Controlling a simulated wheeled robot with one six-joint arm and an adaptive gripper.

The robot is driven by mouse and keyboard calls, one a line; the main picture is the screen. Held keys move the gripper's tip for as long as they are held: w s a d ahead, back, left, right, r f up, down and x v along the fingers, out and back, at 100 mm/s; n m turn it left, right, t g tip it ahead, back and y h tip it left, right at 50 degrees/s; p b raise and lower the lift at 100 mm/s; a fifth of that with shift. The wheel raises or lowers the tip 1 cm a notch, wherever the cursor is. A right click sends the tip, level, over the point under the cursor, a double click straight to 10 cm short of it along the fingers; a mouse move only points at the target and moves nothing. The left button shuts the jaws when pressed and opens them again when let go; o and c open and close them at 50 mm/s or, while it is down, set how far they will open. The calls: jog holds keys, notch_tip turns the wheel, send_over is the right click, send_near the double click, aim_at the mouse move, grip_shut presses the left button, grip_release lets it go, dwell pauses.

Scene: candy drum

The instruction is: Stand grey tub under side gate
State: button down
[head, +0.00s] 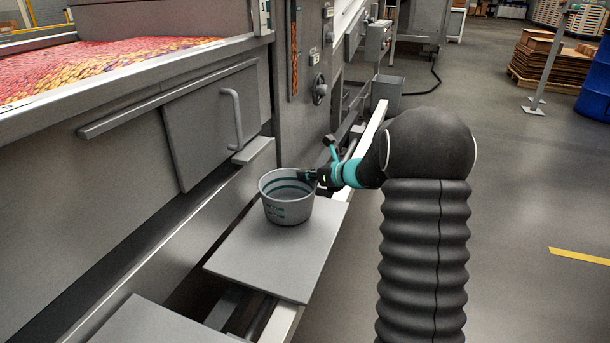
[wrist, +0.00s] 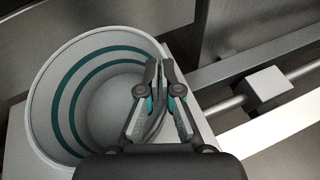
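The grey tub (head: 288,209) is an open, upright, empty-looking bucket with dark teal bands. In the head view it is at the far end of a flat grey plate beside the machine; I cannot tell whether its base touches the plate. In the wrist view the tub (wrist: 45,105) fills the left side. My gripper (head: 309,175) is at its right rim. In the wrist view my gripper (wrist: 160,75) has one finger inside and one outside the wall, closed on it. The side gate (head: 205,125), a grey panel with an upright handle, is left of the tub and higher.
A small ledge (head: 253,151) juts out below the gate's right edge. The plate (head: 270,250) is bare in front of the tub. Another plate (head: 150,322) lies nearer. A rail (head: 368,130) runs behind my gripper. Colourful candy (head: 110,65) fills the machine above. Open floor lies right.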

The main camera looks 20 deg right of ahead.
jog(key=shift+f+b, duration=0.45)
jog(key=shift+f, duration=0.1)
jog(key=c, duration=1.2)
grip_release()
jog(key=shift+c, duration=0.2)
